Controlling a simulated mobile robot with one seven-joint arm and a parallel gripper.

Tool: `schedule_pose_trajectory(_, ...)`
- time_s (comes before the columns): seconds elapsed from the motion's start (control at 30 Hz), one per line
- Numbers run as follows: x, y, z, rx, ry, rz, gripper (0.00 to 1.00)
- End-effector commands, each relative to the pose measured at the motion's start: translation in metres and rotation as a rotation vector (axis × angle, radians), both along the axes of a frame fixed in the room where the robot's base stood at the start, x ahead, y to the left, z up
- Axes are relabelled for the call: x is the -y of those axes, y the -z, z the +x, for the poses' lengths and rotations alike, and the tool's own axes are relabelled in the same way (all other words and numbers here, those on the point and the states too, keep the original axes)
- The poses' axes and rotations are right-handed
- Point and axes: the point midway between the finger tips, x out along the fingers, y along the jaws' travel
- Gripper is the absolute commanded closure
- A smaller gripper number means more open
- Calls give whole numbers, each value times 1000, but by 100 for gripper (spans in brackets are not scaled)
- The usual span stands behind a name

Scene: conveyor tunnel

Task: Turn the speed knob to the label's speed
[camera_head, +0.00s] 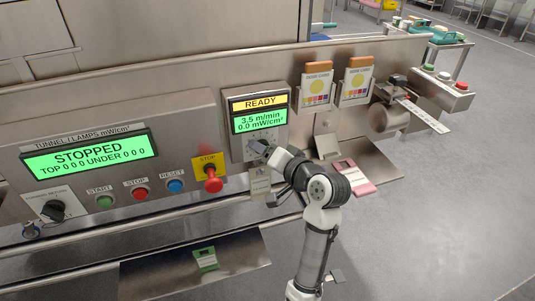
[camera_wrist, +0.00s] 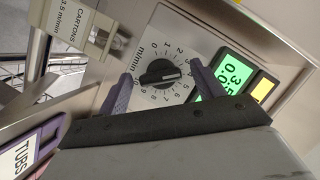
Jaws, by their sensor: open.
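The black speed knob (camera_wrist: 160,74) sits on a white m/min dial in the wrist view. Its white pointer line faces right, near the 3 to 4 marks. My gripper (camera_wrist: 161,69) is open, with one dark finger on each side of the knob; I cannot tell whether they touch it. In the head view my gripper (camera_head: 262,154) largely hides the knob. A label (camera_wrist: 76,22) reading "CARTONS 3.5 m/min" hangs beside the dial, also visible in the head view (camera_head: 260,186). The green speed display (camera_head: 259,122) reads 3.5 m/min and 0.0 mW/cm², under a yellow READY bar.
A red stop button (camera_head: 213,182) on a yellow plate projects left of my gripper. A lamp panel (camera_head: 90,155) reads STOPPED. A pink-edged card (camera_head: 353,178) lies on a metal shelf to the right. A purple-edged TUBS card (camera_wrist: 28,152) shows lower left in the wrist view.

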Motion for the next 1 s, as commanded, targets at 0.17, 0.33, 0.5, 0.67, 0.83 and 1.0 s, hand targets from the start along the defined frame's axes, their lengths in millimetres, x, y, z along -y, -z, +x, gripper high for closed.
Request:
schedule_pose_trajectory(0.17, 7, -2, -8, 2, 2, 0, 33)
schedule_pose_trajectory(0.33, 26, -10, -34, 4, 5, 0, 33)
schedule_pose_trajectory(0.5, 48, -19, -66, 2, 5, -2, 33)
schedule_pose_trajectory(0.67, 66, -28, -91, 3, 5, -2, 33)
schedule_pose_trajectory(0.83, 76, -33, -105, 1, 2, 0, 33)
schedule_pose_trajectory(1.0, 78, -34, -109, 0, 0, 0, 33)
